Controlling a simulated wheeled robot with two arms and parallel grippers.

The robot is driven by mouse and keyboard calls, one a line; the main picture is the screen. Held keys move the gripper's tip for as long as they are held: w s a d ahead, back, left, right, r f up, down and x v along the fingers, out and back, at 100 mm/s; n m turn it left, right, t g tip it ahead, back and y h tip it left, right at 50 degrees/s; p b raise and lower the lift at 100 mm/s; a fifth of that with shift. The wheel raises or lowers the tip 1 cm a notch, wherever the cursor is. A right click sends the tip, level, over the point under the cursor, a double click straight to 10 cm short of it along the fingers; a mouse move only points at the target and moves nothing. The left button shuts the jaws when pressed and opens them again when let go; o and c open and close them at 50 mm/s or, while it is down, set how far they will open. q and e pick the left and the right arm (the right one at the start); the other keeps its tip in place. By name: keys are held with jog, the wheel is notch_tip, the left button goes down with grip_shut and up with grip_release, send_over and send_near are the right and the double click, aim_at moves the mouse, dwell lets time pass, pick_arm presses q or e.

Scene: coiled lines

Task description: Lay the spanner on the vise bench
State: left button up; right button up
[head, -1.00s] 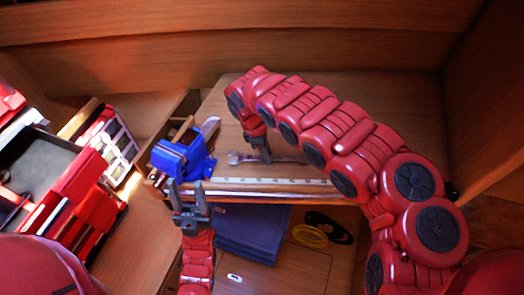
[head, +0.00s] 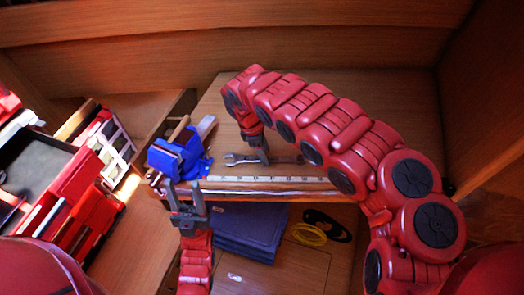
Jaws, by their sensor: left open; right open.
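A grey metal spanner (head: 235,159) lies flat on the wooden vise bench (head: 300,95), just right of the blue vise (head: 178,155). My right gripper (head: 262,161) points down at the middle of the spanner; it is open, and its fingers hide part of the handle. Whether the fingers touch the spanner I cannot tell. My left gripper (head: 186,197) is open and empty, pointing up in front of the bench's front edge, below the vise.
A ruler strip (head: 270,179) runs along the bench's front edge. Below are dark blue folded cloths (head: 249,228), a yellow coil (head: 308,234) and a black coil (head: 330,222). A red toolbox (head: 78,178) stands at left. The bench's back is clear.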

aim_at(254, 156)
jog(key=b+v, duration=0.6)
jog(key=v, duration=0.6)
jog(key=shift+r, duration=0.25)
jog(key=shift+a, duration=0.1)
